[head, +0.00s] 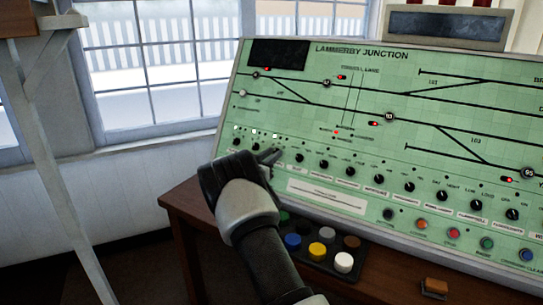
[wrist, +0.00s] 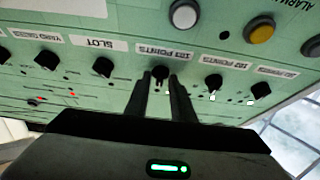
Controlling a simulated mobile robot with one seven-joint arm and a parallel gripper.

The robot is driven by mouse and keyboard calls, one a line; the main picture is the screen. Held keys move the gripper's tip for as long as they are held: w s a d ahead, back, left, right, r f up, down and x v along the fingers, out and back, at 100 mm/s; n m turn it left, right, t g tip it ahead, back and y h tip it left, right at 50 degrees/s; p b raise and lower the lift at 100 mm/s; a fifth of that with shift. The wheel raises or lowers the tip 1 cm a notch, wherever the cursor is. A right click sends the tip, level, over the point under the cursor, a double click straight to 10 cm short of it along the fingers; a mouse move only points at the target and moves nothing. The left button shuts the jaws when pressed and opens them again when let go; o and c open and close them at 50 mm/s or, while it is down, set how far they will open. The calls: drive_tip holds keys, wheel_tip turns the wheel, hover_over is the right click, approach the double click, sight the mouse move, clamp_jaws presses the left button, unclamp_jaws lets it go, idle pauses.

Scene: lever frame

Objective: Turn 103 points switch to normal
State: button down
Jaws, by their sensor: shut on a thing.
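The green signal panel (head: 330,110) carries a row of black rotary knobs along its lower part. My gripper (head: 273,157) reaches the left part of that row in the head view. In the wrist view, where the panel appears upside down, my gripper (wrist: 160,80) has its two fingers closed on either side of a black knob (wrist: 160,72). The knob's label (wrist: 165,50) reads POINTS; its number is hard to read, but the knob is third from the panel's left end, beside SLOT. The fingers hide much of it, so I cannot tell its pointer direction.
Neighbouring knobs stand close by: another points knob (wrist: 213,82) on one side and the SLOT knob (wrist: 103,66) on the other. Coloured push buttons (head: 318,250) sit below the panel. A small brown block (head: 434,288) lies on the wooden desk (head: 190,200).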

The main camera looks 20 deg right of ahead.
drive_tip(key=shift+r+n, duration=0.1)
drive_tip(key=shift+n, duration=0.3)
drive_tip(key=n+y, duration=0.1)
drive_tip(key=n, duration=0.1)
drive_tip(key=n+t+p, duration=0.1)
drive_tip(key=n+t+y+p, duration=0.1)
drive_tip(key=n, duration=0.1)
drive_tip(key=shift+s+d+n+y, duration=0.2)
drive_tip(key=shift+d+n+y, duration=0.05)
drive_tip(key=shift+n+y, duration=0.05)
drive_tip(key=shift+s+d+r+n+t+y+p, duration=0.2)
drive_tip(key=shift+n+y, duration=0.45)
drive_tip(key=shift+n, duration=0.6)
drive_tip(key=shift+w+a+f+n+t+y+p, duration=0.1)
drive_tip(key=shift+n+t+y, duration=0.2)
drive_tip(key=shift+n+y, duration=0.65)
drive_tip(key=shift+n, duration=0.6)
drive_tip(key=c, duration=1.8)
unclamp_jaws()
drive_tip(key=shift+c, duration=0.2)
drive_tip(key=p+v, duration=0.1)
drive_tip(key=v, duration=1.6)
drive_tip(key=shift+a+p, duration=0.25)
drive_tip(key=shift+p, duration=0.05)
